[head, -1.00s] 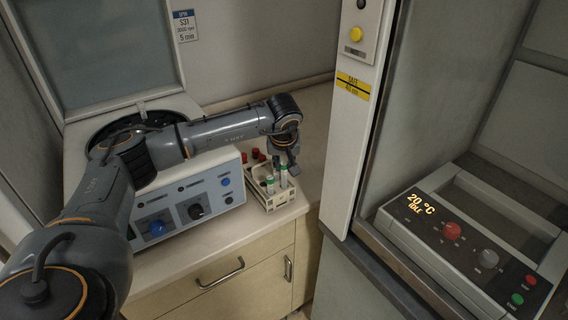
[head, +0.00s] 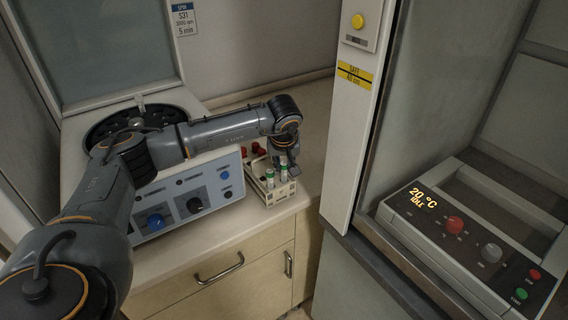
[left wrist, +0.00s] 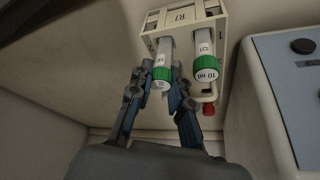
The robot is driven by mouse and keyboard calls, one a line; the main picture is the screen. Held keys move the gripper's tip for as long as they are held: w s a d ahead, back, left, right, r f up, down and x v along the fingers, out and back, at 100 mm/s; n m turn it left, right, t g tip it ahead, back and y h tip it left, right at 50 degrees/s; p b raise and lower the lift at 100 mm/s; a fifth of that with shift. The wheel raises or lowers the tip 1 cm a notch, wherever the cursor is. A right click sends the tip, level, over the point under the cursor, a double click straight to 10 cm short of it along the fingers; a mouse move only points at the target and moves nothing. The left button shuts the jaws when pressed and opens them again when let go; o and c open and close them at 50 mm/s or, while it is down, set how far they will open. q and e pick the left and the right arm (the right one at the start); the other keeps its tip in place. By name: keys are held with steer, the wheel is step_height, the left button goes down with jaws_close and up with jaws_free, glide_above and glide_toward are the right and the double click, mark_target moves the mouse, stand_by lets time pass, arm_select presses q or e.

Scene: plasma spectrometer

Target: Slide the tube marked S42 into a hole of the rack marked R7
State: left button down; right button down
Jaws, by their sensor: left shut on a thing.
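The rack marked R7 (head: 282,195) is a cream holder on the counter; its R7 label shows in the left wrist view (left wrist: 181,16). My left gripper (left wrist: 168,72) is shut on a green-capped tube (left wrist: 161,73), whose label reads S4 with the last mark unclear. The held tube is at the rack, its far end toward the top face; how deep it sits is hidden. My left gripper (head: 283,164) hangs over the rack in the head view. A second green-capped tube (left wrist: 204,60), marked S31, stands beside it in the rack. My right gripper is not in view.
Red caps (head: 259,150) show behind the rack, one also in the left wrist view (left wrist: 208,109). A centrifuge with a blue control panel (head: 195,200) stands close on the left. A cabinet's white post (head: 355,120) rises to the right.

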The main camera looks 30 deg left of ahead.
arm_select(q)
steer(key=c, duration=1.2)
jaws_free()
steer(key=shift+o, duration=0.2)
steer(key=shift+r, duration=0.1)
steer(key=v, duration=1.1)
steer(key=shift+s+r, duration=0.15)
steer(key=shift+r, duration=0.25)
